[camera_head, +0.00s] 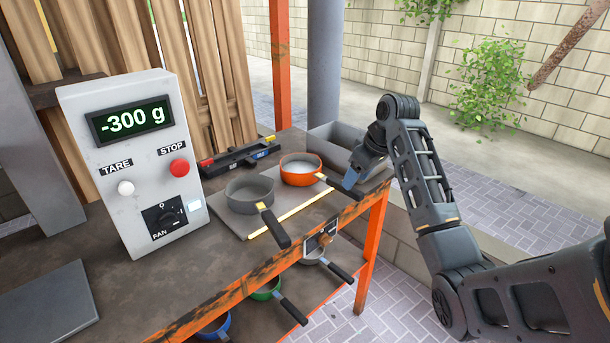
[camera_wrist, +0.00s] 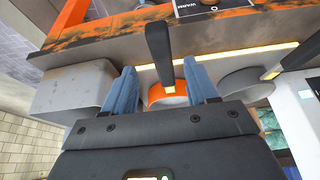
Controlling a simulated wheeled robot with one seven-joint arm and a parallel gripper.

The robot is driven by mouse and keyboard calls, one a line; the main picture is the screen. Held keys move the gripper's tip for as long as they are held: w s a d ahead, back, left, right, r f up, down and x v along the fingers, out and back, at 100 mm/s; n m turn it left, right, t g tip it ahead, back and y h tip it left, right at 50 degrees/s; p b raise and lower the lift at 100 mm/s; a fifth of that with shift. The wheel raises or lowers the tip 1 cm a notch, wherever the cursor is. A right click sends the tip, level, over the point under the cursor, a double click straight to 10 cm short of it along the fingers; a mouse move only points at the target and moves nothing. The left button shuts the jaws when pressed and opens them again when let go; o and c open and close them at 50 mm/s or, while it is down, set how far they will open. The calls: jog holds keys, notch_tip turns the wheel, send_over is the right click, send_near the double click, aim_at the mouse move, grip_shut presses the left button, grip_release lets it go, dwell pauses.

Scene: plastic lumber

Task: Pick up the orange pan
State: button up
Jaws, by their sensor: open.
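The orange pan (camera_head: 300,171) stands on the grey plate (camera_head: 290,215) on the workbench, with its handle toward the front right. In the wrist view the orange pan (camera_wrist: 167,94) shows between the two blue fingers, and its dark handle (camera_wrist: 159,52) runs between them. My gripper (camera_head: 351,181) is at the handle end of the pan in the head view. The fingers of my gripper (camera_wrist: 165,82) are apart, one on each side of the handle. I cannot tell whether either finger touches it.
A grey pan (camera_head: 250,194) stands left of the orange pan, its handle over the bench's front edge. A grey bin (camera_head: 330,139) is behind my gripper. The control box (camera_head: 135,160) reads -300 g. More pans, blue (camera_head: 214,328) and green (camera_head: 266,291), sit on the lower shelf.

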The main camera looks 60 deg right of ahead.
jog(key=shift+w+p+x, duration=0.15)
jog(key=shift+p+x, duration=0.1)
jog(key=shift+x, duration=1.15)
jog(key=shift+w+p+x, duration=0.1)
jog(key=shift+p+x, duration=0.1)
jog(key=shift+x, duration=1.2)
jog(key=shift+a+r, duration=0.1)
jog(key=shift+c, duration=0.4)
grip_shut()
jog(key=shift+r, duration=0.1)
